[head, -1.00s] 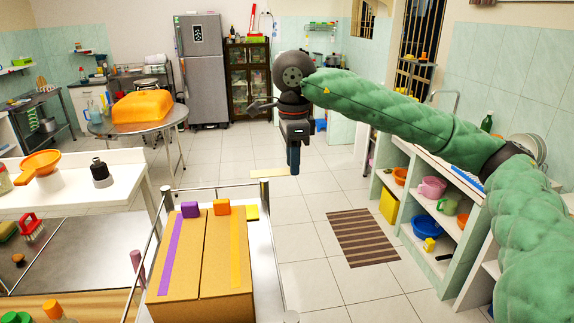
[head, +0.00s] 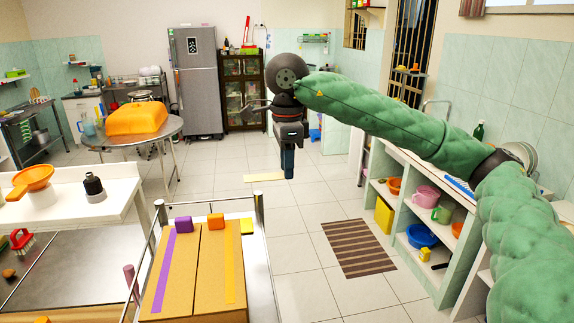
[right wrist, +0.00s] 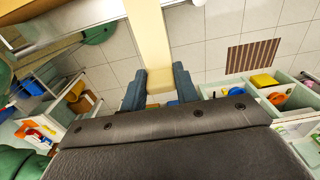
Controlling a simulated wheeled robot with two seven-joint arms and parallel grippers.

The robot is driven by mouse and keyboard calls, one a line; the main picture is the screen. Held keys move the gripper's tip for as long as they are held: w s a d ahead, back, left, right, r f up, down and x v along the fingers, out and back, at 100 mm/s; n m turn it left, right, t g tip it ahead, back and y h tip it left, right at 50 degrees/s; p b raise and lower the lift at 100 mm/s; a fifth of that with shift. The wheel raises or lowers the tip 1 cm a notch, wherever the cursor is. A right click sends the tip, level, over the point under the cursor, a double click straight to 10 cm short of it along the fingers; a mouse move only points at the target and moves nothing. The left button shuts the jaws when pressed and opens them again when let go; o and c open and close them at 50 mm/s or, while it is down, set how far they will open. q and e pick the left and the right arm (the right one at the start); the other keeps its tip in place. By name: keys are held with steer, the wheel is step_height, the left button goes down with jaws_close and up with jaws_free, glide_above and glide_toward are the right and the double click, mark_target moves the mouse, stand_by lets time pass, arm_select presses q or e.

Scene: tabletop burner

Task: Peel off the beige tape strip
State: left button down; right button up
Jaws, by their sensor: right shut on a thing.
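The beige tape strip (head: 264,177) shows as a flat band running left from my right gripper (head: 288,170) in the head view. In the right wrist view the beige strip (right wrist: 147,35) runs down from the top edge to between the fingers of my right gripper (right wrist: 160,90), which is shut on its end. In the head view the gripper and strip appear beyond the brown box (head: 205,255), clear of it. The box top carries a purple strip (head: 165,270) and an orange strip (head: 230,265). My left gripper is not in view.
Purple (head: 184,225), orange (head: 216,221) and yellow (head: 247,226) blocks sit at the box's far edge. The box stands on a railed metal cart (head: 262,280). A shelved counter (head: 440,255) is on the right. A striped rug (head: 358,247) lies on open floor.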

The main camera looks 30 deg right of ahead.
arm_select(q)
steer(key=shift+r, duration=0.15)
arm_select(e)
steer(key=shift+r, duration=0.7)
stand_by(0.8)
